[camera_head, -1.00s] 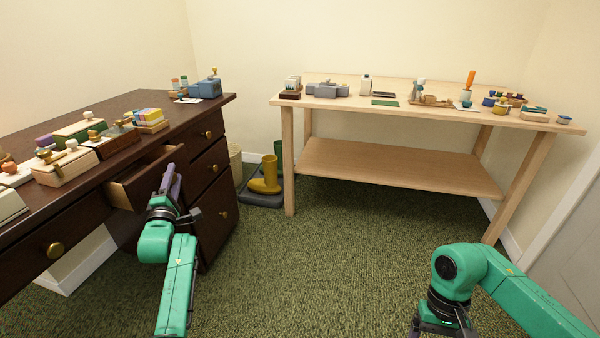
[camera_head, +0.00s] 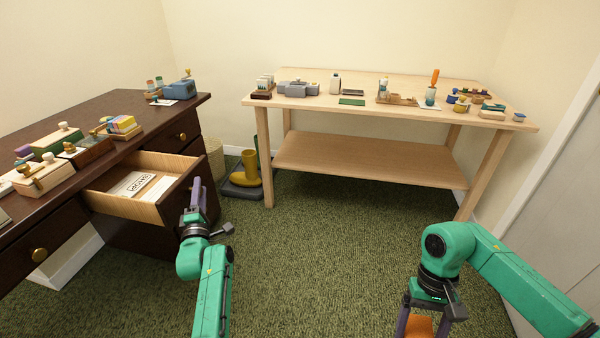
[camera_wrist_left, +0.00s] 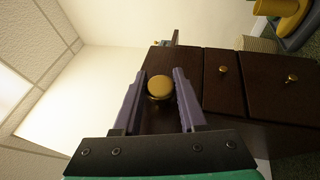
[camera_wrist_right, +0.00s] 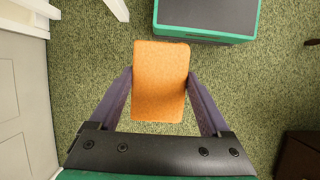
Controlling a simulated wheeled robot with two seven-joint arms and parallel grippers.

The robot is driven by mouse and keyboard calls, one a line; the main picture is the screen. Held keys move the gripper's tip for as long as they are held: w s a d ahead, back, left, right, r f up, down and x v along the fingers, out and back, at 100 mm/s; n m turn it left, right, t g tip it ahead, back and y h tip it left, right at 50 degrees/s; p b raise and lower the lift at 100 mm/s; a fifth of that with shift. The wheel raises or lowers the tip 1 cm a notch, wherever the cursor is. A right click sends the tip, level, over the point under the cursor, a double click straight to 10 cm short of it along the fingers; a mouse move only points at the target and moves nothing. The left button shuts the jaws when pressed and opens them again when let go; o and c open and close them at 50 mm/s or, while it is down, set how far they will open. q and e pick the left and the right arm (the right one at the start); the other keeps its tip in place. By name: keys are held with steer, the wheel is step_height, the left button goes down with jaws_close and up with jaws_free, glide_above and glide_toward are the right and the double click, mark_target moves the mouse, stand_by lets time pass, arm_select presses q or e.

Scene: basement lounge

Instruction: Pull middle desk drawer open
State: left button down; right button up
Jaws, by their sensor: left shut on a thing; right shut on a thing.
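The middle desk drawer (camera_head: 150,209) of the dark brown desk (camera_head: 78,115) stands well open in the head view, its pale wooden inside showing. Papers or cards (camera_head: 140,185) with printed letters lie in it. My left gripper (camera_head: 196,190) is at the drawer's front. In the left wrist view its round brass knob (camera_wrist_left: 159,87) sits between the fingers, and the gripper is shut on it. My right gripper (camera_wrist_right: 160,95) is shut on an orange block (camera_wrist_right: 160,80), held above the carpet; the block (camera_head: 419,326) also shows at the head view's bottom edge.
Boxes and stamps crowd the desk top. A light wooden table (camera_head: 330,115) with small items stands at the back. Green carpet (camera_head: 320,250) is clear in the middle. A door (camera_head: 545,190) is at right.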

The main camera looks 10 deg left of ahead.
steer(key=shift+d, duration=0.1)
arm_select(q)
steer(key=shift+d, duration=0.2)
steer(key=shift+c, duration=2.3)
jaws_free()
arm_select(e)
steer(key=shift+r, duration=0.25)
step_height(320, 180, up, 5)
steer(key=p, duration=0.5)
steer(key=shift+f, duration=0.1)
arm_select(q)
steer(key=v, duration=1.2)
arm_select(e)
steer(key=shift+f, duration=0.1)
